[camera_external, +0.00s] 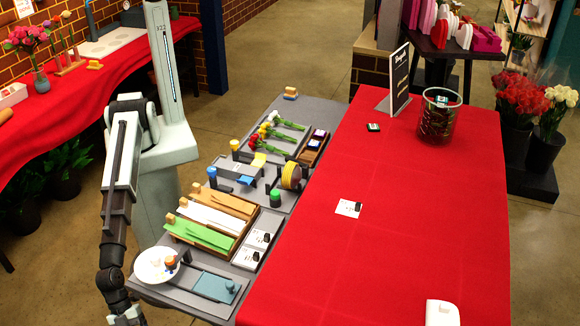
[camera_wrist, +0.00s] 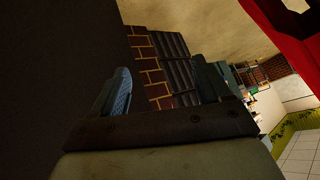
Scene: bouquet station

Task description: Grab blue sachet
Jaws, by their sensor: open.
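I cannot surely make out the blue sachet. A small flat blue item (camera_external: 246,180) lies in the middle of the grey station, near a yellow item (camera_external: 258,160). A small wooden box (camera_external: 311,150) by the red table's edge holds small packets with white and bluish-purple faces, too small to tell apart. My gripper is at the lower left of the external view, partly cut off by the bottom edge, away from both places. In the wrist view my gripper (camera_wrist: 162,86) has its fingers wide apart with nothing between them; no sachet shows there.
The grey station (camera_external: 325,108) carries flower stems (camera_external: 284,136), paper trays (camera_external: 212,218), a ribbon spool (camera_external: 291,176) and a white plate (camera_external: 155,265) near my arm. The red table (camera_external: 420,220) is mostly clear, with a mesh bin (camera_external: 438,115) and a sign (camera_external: 399,80).

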